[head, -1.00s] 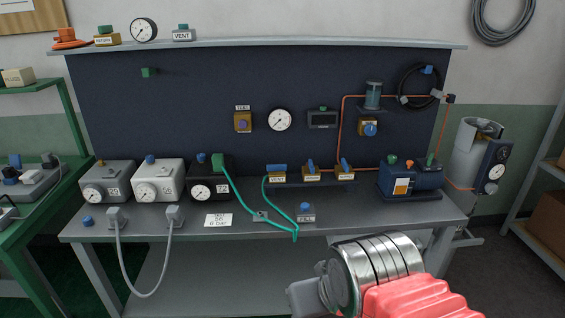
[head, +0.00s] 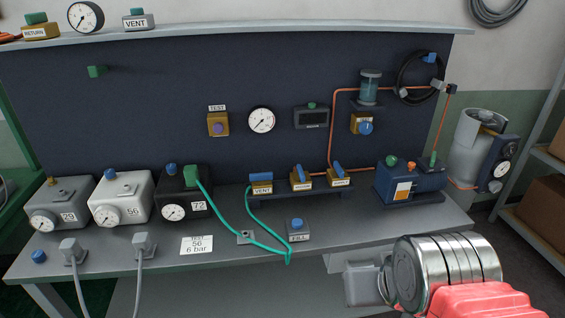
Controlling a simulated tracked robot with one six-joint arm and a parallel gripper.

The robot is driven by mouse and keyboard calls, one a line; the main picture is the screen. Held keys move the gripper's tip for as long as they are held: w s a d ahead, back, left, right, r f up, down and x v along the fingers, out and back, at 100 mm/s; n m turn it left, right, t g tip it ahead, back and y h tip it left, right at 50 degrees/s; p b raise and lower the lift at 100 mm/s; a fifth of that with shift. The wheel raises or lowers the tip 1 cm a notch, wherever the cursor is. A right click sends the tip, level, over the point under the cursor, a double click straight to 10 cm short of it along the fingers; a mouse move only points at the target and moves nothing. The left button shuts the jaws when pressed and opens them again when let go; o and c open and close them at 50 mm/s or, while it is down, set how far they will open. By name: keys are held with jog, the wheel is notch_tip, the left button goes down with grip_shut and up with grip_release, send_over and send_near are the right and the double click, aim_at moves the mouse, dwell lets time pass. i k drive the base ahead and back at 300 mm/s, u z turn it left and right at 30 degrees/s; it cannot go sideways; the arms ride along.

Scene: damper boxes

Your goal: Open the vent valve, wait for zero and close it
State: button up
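The VENT valve (head: 262,189) is a brass block at the left of a row of three on the bench. Its blue lever (head: 262,177) lies crosswise, level with the bench, while the levers of the other two valves (head: 301,184) (head: 339,180) are tilted. A round white gauge (head: 261,120) hangs on the dark panel above; its reading is too small to tell. A green hose (head: 262,240) runs from box 73 (head: 183,201) along the bench to the valve row. My arm shows at the lower right, apart from the valve; my gripper's fingers do not show.
A second VENT label is on a grey box (head: 138,22) on the upper shelf. A FILL box (head: 298,231), a test card (head: 197,246) and a blue pump (head: 411,184) are on the bench.

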aim_at(262, 175)
jog(key=u, duration=0.05)
jog(key=i, duration=1)
jog(key=u, duration=0.55)
